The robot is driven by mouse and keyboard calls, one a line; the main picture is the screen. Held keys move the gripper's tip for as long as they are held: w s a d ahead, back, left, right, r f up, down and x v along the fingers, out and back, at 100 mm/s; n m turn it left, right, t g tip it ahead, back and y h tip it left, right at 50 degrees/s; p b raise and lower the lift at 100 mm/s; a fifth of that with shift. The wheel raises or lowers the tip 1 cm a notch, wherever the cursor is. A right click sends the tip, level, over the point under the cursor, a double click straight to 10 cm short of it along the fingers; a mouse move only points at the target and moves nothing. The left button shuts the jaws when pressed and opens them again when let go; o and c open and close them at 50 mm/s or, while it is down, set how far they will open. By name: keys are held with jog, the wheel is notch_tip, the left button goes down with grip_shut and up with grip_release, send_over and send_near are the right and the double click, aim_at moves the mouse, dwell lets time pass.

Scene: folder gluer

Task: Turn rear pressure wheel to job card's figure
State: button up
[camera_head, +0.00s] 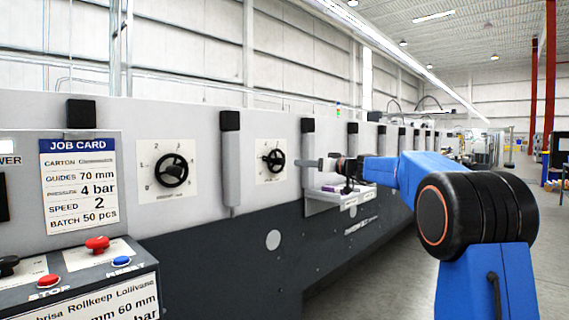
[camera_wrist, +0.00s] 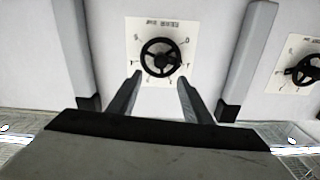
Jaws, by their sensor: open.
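The rear pressure wheel (camera_head: 274,158) is a black handwheel on a white dial plate on the machine's grey side. In the wrist view this wheel (camera_wrist: 160,57) is near the picture's centre, its plate upside down. My gripper (camera_head: 303,163) is open in front of it; the fingers (camera_wrist: 160,77) appear on either side of the wheel's lower edge, with no contact visible. The dial figures are too small to read surely. The job card (camera_head: 78,185) reads guides 70 mm, pressure 4 bar, speed 2, batch 50 pcs.
A second handwheel (camera_head: 172,170) is on a nearer plate. Grey posts with black caps (camera_head: 229,121) stand out from the panel on both sides of the rear wheel. A control box with a red mushroom button (camera_head: 97,243) is at lower left. A small shelf (camera_head: 338,194) juts out below my gripper.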

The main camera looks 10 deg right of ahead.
aim_at(283, 161)
jog(key=x, duration=1.2)
jog(key=shift+a, duration=0.1)
jog(key=shift+c, duration=0.7)
jog(key=c, duration=0.9)
